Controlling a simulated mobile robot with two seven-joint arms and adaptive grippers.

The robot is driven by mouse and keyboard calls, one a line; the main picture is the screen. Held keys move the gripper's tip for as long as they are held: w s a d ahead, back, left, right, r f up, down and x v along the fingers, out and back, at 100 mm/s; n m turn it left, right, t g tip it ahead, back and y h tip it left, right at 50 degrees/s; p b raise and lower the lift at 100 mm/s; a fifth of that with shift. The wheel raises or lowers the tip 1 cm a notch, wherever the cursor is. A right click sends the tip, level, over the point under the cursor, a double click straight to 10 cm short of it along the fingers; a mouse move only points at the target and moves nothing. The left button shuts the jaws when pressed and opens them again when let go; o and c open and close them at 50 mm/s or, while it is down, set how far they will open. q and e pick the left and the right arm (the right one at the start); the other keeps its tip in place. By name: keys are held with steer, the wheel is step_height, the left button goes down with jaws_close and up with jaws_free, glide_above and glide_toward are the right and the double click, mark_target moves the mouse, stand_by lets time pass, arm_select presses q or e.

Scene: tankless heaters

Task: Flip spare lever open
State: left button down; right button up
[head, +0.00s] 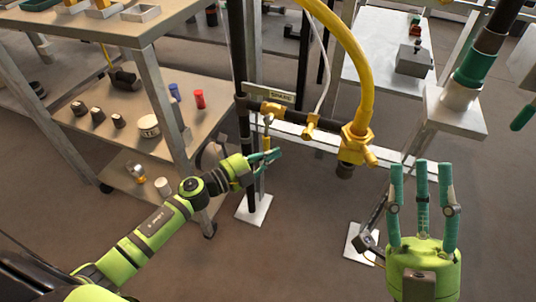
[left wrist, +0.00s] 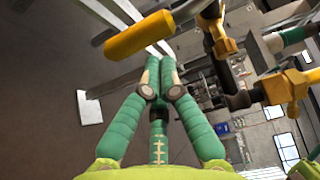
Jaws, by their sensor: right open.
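The SPARE label plate (head: 268,93) is fixed on a dark pipe assembly in the middle of the head view. A brass-yellow valve fitting (head: 270,108) sits just below it, with a thin part hanging down. In the left wrist view a yellow lever handle (left wrist: 140,33) reaches left from the pipework, beyond the fingertips. My left gripper (head: 270,156) is beside the dark upright pipe, below the label. Its fingers (left wrist: 160,62) look close together in the left wrist view; contact with the lever is not visible. My right gripper (head: 422,165) is open and empty at the lower right.
A thick yellow hose (head: 352,50) curves down to a yellow coupling (head: 357,143) right of the label. A shelf cart (head: 120,75) with small parts stands left. A white bench (head: 385,45) is behind right. Bare floor (head: 300,230) lies between my grippers.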

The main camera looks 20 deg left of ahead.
arm_select(q)
steer(key=shift+w+a, duration=0.1)
steer(key=shift+a, duration=0.3)
arm_select(e)
steer(key=shift+s+r+n+t+y, duration=0.3)
steer(key=shift+s+r+y, duration=0.15)
steer(key=shift+s, duration=0.2)
